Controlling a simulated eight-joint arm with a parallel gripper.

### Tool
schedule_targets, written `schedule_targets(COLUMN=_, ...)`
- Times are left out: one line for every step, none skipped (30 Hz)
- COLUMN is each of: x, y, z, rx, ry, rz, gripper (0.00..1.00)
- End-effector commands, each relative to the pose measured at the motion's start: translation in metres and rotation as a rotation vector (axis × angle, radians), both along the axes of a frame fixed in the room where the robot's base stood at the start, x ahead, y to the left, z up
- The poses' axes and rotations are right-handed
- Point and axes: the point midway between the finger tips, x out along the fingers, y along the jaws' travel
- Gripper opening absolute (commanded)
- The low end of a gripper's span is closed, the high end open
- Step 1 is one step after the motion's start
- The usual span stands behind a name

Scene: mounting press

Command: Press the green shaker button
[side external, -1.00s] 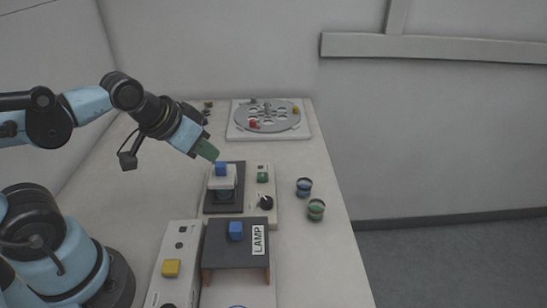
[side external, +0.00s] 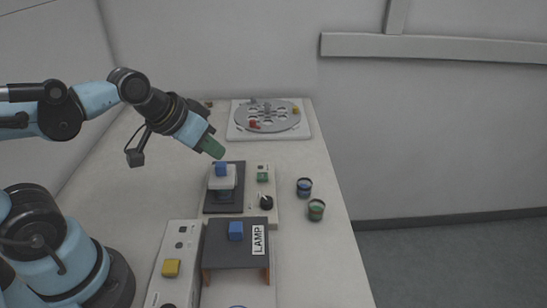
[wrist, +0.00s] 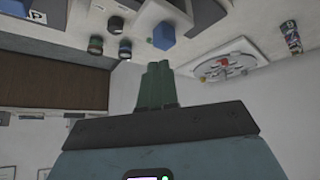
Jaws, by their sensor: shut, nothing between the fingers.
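The green button (side external: 262,177) sits on the pale control panel of the shaker (side external: 225,195), right of its dark plate. A blue block (side external: 221,169) rests on top of the shaker's white platform. My gripper (side external: 217,152) has green fingers and is shut and empty. It is tilted down to the right, above and behind the blue block, left of the green button and apart from it. In the wrist view my shut fingers (wrist: 157,84) point toward the blue block (wrist: 164,36).
A black knob (side external: 266,202) is in front of the green button. Two small jars (side external: 304,187) (side external: 316,209) stand to the right. A round carousel (side external: 267,117) is at the back.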

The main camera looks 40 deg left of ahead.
Motion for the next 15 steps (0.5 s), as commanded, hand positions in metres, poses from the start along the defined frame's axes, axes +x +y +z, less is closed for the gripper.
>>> schedule_targets(x=0.007, y=-0.001, z=0.001, rx=-0.030, ry=0.003, rz=0.006, gripper=0.00)
schedule_targets(x=0.011, y=-0.002, z=0.002, rx=-0.049, ry=0.004, rz=0.007, gripper=0.00)
schedule_targets(x=0.017, y=-0.004, z=0.003, rx=-0.079, ry=0.006, rz=0.010, gripper=0.00)
schedule_targets(x=0.022, y=-0.006, z=0.003, rx=-0.101, ry=0.008, rz=0.011, gripper=0.00)
schedule_targets(x=0.027, y=-0.007, z=0.003, rx=-0.124, ry=0.009, rz=0.014, gripper=0.00)
schedule_targets(x=0.033, y=-0.008, z=0.004, rx=-0.154, ry=0.010, rz=0.016, gripper=0.00)
schedule_targets(x=0.038, y=-0.010, z=0.004, rx=-0.178, ry=0.010, rz=0.016, gripper=0.00)
schedule_targets(x=0.044, y=-0.011, z=0.004, rx=-0.201, ry=0.010, rz=0.018, gripper=0.00)
schedule_targets(x=0.050, y=-0.011, z=0.005, rx=-0.231, ry=0.008, rz=0.021, gripper=0.00)
schedule_targets(x=0.056, y=-0.012, z=0.005, rx=-0.254, ry=0.006, rz=0.020, gripper=0.00)
schedule_targets(x=0.061, y=-0.013, z=0.005, rx=-0.277, ry=0.004, rz=0.022, gripper=0.00)
schedule_targets(x=0.067, y=-0.014, z=0.005, rx=-0.305, ry=0.002, rz=0.023, gripper=0.00)
schedule_targets(x=0.071, y=-0.014, z=0.005, rx=-0.325, ry=0.000, rz=0.023, gripper=0.00)
schedule_targets(x=0.076, y=-0.014, z=0.005, rx=-0.343, ry=-0.002, rz=0.023, gripper=0.00)
schedule_targets(x=0.081, y=-0.015, z=0.004, rx=-0.367, ry=-0.005, rz=0.024, gripper=0.00)
